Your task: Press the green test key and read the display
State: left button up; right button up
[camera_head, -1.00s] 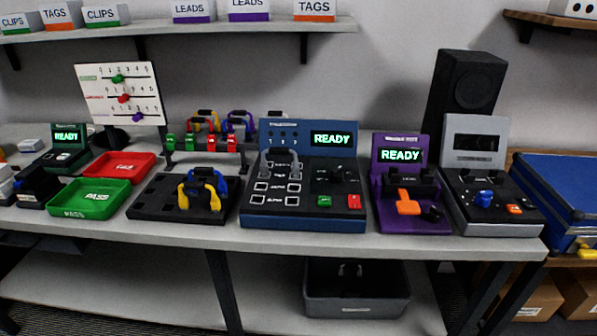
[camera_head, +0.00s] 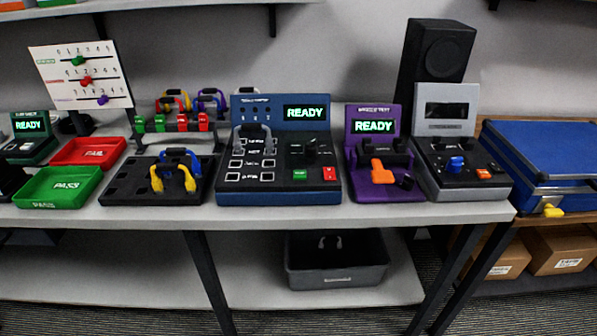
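The blue tester (camera_head: 232,190) stands near the middle of the bench in the head view. Its display (camera_head: 306,113) reads READY in green. The green key (camera_head: 300,175) is on the lower right of its sloped panel, just left of a red key (camera_head: 329,174). A grey cable (camera_head: 238,140) stands looped on the left of the panel, over the printed squares. Neither of my grippers is in view.
The purple tester (camera_head: 373,112), also reading READY, and a grey device (camera_head: 461,190) stand to the right. A black tray (camera_head: 125,185) with yellow and blue cables, a green PASS tray (camera_head: 58,203) and a red FAIL tray (camera_head: 90,152) are to the left. A grey bin (camera_head: 335,281) is below.

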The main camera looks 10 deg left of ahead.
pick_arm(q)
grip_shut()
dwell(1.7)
